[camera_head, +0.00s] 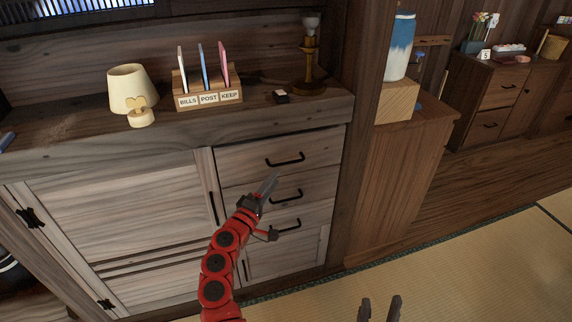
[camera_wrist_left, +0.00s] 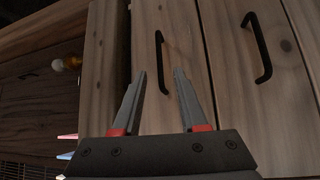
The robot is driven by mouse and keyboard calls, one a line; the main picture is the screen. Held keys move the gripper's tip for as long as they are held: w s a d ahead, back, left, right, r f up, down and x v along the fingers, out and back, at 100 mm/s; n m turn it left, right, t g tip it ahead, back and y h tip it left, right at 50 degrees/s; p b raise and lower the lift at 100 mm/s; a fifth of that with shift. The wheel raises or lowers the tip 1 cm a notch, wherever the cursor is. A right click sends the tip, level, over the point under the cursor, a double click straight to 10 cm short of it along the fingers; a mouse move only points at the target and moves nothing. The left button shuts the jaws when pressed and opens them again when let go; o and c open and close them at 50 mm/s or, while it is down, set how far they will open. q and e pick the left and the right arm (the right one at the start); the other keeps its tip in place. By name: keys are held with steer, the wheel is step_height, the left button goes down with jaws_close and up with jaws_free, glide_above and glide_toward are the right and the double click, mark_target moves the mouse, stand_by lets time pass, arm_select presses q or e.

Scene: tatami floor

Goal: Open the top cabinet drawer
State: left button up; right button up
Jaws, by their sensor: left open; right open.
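The wooden cabinet (camera_head: 150,205) has a stack of drawers on its right side. The top drawer (camera_head: 250,160) is closed and has a black bar handle (camera_head: 286,161). That handle also shows in the left wrist view (camera_wrist_left: 160,55), upright in the picture, beyond the fingertips. My left gripper (camera_head: 271,184) is in front of the drawers, a little below the top handle in the head view. In the left wrist view its jaws (camera_wrist_left: 161,75) are open and empty, with the top handle lined up between the tips but apart from them. My right gripper (camera_head: 381,309) is open and empty at the bottom edge.
The middle drawer's handle (camera_wrist_left: 256,48) is beside the top one in the wrist view. On the cabinet top stand a lamp (camera_head: 132,88), a letter rack (camera_head: 208,98) and a candlestick (camera_head: 309,60). A wooden post borders the drawers. The tatami floor (camera_head: 470,265) at right is clear.

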mark_target(285, 163)
arm_select(q)
steer(key=b+x, duration=0.1)
steer(key=x, duration=0.7)
steer(key=shift+w+b, duration=0.1)
steer(key=shift+b, duration=0.2)
jaws_close()
stand_by(1.1)
